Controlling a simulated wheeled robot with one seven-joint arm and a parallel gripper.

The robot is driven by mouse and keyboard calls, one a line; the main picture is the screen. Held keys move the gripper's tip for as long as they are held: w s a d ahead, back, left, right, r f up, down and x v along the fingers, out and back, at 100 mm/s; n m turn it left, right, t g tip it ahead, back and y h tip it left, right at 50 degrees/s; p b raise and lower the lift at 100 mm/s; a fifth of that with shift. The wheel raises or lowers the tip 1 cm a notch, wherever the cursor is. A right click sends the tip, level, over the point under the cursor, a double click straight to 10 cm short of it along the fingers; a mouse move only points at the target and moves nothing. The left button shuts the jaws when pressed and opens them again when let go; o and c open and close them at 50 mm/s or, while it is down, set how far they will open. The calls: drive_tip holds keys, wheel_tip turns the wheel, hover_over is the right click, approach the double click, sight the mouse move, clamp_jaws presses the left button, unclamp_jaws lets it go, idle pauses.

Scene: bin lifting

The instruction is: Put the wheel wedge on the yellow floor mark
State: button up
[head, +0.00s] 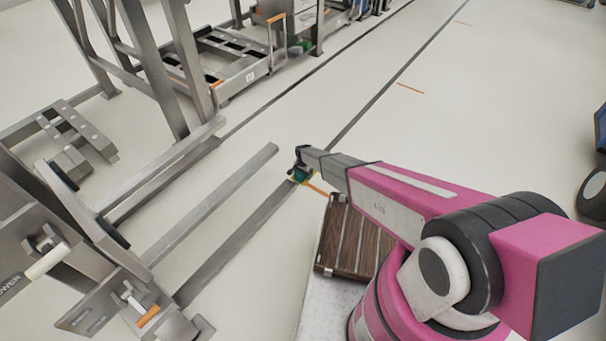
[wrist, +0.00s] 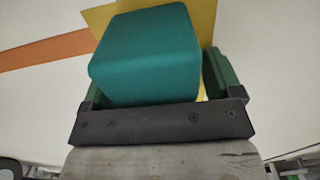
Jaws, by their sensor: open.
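The teal wheel wedge (wrist: 145,55) fills the middle of the wrist view, between the two dark green fingers of my gripper (wrist: 158,82). The yellow floor mark (wrist: 205,18) shows behind and around the wedge. The wedge appears to rest on it, though its underside is hidden. My gripper is open, with a finger on each side of the wedge; the right finger looks slightly apart from it. In the head view my gripper (head: 300,168) is low at the end of the arm. The wedge (head: 301,176) shows there only as a small teal patch, with a sliver of yellow beside it.
An orange floor stripe (wrist: 45,50) runs up to the mark. A steel bin-lifting frame (head: 215,205) with long rails stands at left. A brown slatted deck (head: 340,240) lies beside my arm. Pale floor (head: 480,110) is clear beyond and to the right.

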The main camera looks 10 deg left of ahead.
drive_tip(key=shift+r, duration=0.1)
wheel_tip(320, 180, up, 12)
drive_tip(key=shift+r, duration=0.15)
drive_tip(key=s+d+r+n, duration=0.1)
drive_tip(key=s+d+r, duration=0.3)
drive_tip(key=d+r, duration=0.65)
drive_tip(key=s+d+r+n, duration=0.1)
drive_tip(key=s+d+r, duration=0.3)
drive_tip(key=d+r, duration=0.7)
drive_tip(key=s+d+r+n, duration=0.1)
drive_tip(key=s+d+r, duration=0.3)
drive_tip(key=d+r, duration=0.65)
drive_tip(key=s+d+r+n, duration=0.1)
drive_tip(key=s+d+r, duration=0.9)
drive_tip(key=s+d, duration=0.2)
drive_tip(key=shift+d+n, duration=0.3)
drive_tip(key=shift+d, duration=0.05)
